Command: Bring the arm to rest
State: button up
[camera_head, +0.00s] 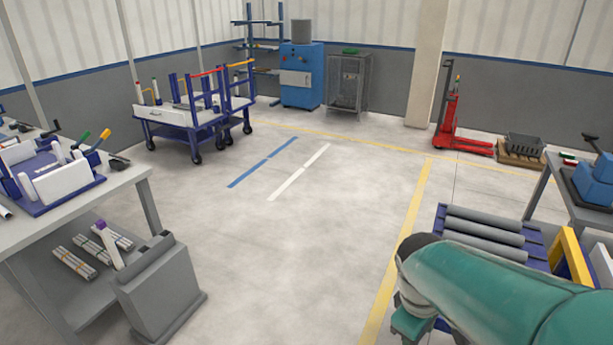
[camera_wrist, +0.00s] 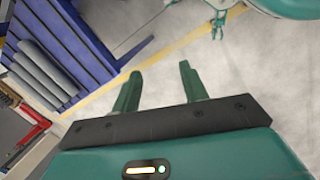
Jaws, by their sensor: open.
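My gripper (camera_wrist: 160,72) shows in the wrist view with its two green fingers apart and nothing between them. Below the fingers in that view is bare concrete floor with a yellow line. In the head view my green arm reaches in from the lower right corner, and the fingers cannot be made out there. Several grey pipes (camera_head: 484,232) lie side by side on a blue rack just beyond my arm. The pipes also show at the upper left of the wrist view (camera_wrist: 42,75), apart from my fingers.
A workbench (camera_head: 128,183) with a blue fixture stands at the left, with a grey bin (camera_head: 160,290) below. A blue cart (camera_head: 180,130), a blue cabinet (camera_head: 301,78) and a red pallet jack (camera_head: 451,125) stand farther back. The middle floor is clear.

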jog(key=s+a+r+m+t+y, duration=0.2)
jog(key=s+a+r+m+t, duration=0.3)
jog(key=r+m, duration=0.3)
notch_tip(320, 180, up, 2)
jog(key=shift+r, duration=0.1)
jog(key=shift+c, duration=0.7)
jog(key=shift+d+m, duration=0.15)
jog(key=shift+m, duration=0.15)
